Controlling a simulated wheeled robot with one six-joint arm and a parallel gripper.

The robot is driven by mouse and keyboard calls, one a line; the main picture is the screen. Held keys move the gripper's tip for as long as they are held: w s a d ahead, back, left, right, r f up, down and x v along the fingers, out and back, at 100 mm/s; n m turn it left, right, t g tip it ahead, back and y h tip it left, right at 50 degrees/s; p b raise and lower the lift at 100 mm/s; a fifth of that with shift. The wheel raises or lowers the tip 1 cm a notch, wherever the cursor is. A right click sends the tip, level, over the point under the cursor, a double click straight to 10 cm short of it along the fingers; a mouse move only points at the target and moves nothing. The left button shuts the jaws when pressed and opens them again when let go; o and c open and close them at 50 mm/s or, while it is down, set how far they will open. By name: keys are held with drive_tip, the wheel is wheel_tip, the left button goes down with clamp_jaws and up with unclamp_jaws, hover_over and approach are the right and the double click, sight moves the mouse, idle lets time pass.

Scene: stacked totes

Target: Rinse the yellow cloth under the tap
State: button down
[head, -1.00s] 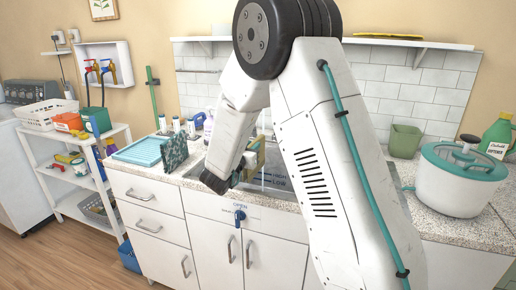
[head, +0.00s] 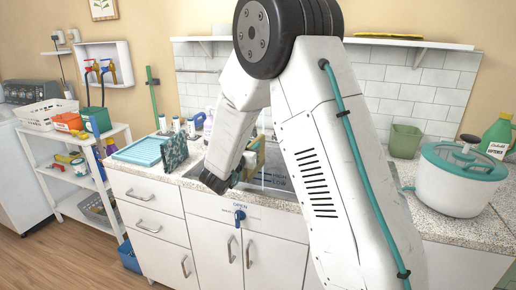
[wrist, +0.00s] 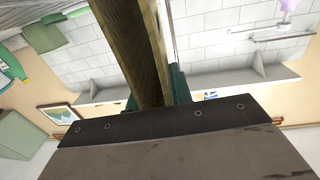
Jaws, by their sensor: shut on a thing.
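My gripper (wrist: 155,94) is shut on a yellow-brown, flat, upright piece (wrist: 142,50), which looks like the yellow cloth; its teal fingers press its sides in the wrist view. In the head view my gripper (head: 238,177) is mostly hidden by my arm, at the front of the sink (head: 276,180). The yellowish piece (head: 254,156) shows just above it, over the sink. The sink has HIGH and LOW marks on its inside. A blue lever (head: 239,216) labelled OPEN is on the cabinet front. I cannot make out the tap's spout behind my arm.
A dark green patterned piece (head: 173,153) stands upright left of the sink, beside a light-blue rack (head: 140,151). A white pot (head: 458,182) and a green tub (head: 404,141) stand right. A wall shelf (head: 390,42) is above. A white trolley (head: 62,170) stands left.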

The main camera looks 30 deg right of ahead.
drive_tip(key=shift+s+a+r, duration=0.8)
drive_tip(key=shift+s+r, duration=0.1)
drive_tip(key=shift+r, duration=0.1)
drive_tip(key=shift+s+a+r, duration=0.8)
drive_tip(key=shift+s+r, duration=0.05)
drive_tip(key=shift+r, duration=0.1)
